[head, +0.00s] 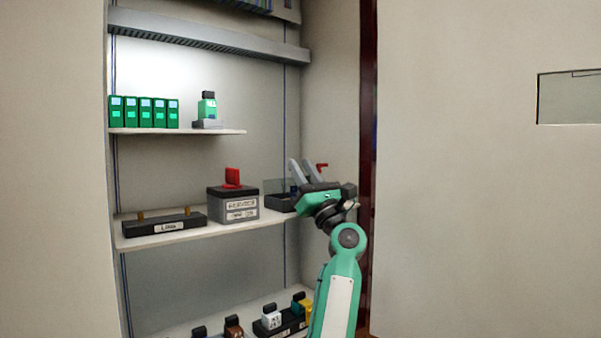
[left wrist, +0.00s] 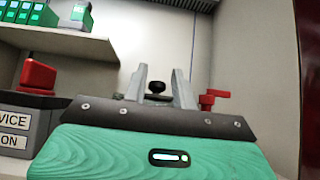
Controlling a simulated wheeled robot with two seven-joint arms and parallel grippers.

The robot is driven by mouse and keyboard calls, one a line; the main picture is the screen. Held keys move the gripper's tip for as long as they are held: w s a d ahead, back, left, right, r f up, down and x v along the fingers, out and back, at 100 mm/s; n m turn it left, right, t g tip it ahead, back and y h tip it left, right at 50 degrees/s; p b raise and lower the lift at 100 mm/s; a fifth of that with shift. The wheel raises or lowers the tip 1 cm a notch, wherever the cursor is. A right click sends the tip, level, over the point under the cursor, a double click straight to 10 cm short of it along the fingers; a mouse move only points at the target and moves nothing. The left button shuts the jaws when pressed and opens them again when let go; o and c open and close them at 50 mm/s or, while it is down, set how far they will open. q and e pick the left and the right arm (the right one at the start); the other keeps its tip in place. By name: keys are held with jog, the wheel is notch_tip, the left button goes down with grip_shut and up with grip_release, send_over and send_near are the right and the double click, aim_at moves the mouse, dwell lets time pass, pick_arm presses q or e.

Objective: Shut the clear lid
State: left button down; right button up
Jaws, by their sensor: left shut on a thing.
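The clear lid (head: 279,186) shows in the head view as a dark see-through panel standing up at the dark box (head: 280,203), at the right end of the middle shelf. My left gripper (head: 300,166) is over this box and hides much of it. In the left wrist view a black knob (left wrist: 155,87) shows between the fingers of the left gripper (left wrist: 158,75). The jaws are shut on the lid by this knob, though the contact itself is hard to see. A red handle (head: 322,167) is just right of the fingers; it also shows in the wrist view (left wrist: 211,98).
A grey service box (head: 233,207) with a red switch (head: 232,177) stands left of the dark box. A dark block (head: 165,224) with two brass posts is farther left. Green modules (head: 145,112) stand on the upper shelf. The cabinet's right wall is close to my arm.

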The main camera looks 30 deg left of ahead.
pick_arm(q)
jog(key=shift+d, duration=0.2)
pick_arm(e)
jog(key=shift+r, duration=0.2)
pick_arm(q)
jog(key=c, duration=1.5)
grip_release()
jog(key=o, duration=0.3)
jog(key=shift+d, duration=0.15)
jog(key=shift+o, duration=0.4)
jog(key=shift+s+d+r, duration=0.1)
jog(key=shift+d, duration=0.1)
jog(key=shift+a, duration=0.2)
jog(key=shift+d+f, duration=0.2)
jog(key=shift+f, duration=0.25)
jog(key=b+v, duration=0.2)
jog(key=v, duration=1.1)
jog(key=shift+b, duration=0.35)
pick_arm(e)
notch_tip(320, 180, up, 6)
jog(key=w, duration=0.1)
jog(key=shift+w+r+t, duration=0.15)
jog(key=shift+r+t, duration=0.05)
jog(key=shift+t, duration=0.2)
pick_arm(q)
jog(key=shift+s+d+r, duration=0.1)
pick_arm(e)
jog(key=shift+a, duration=0.1)
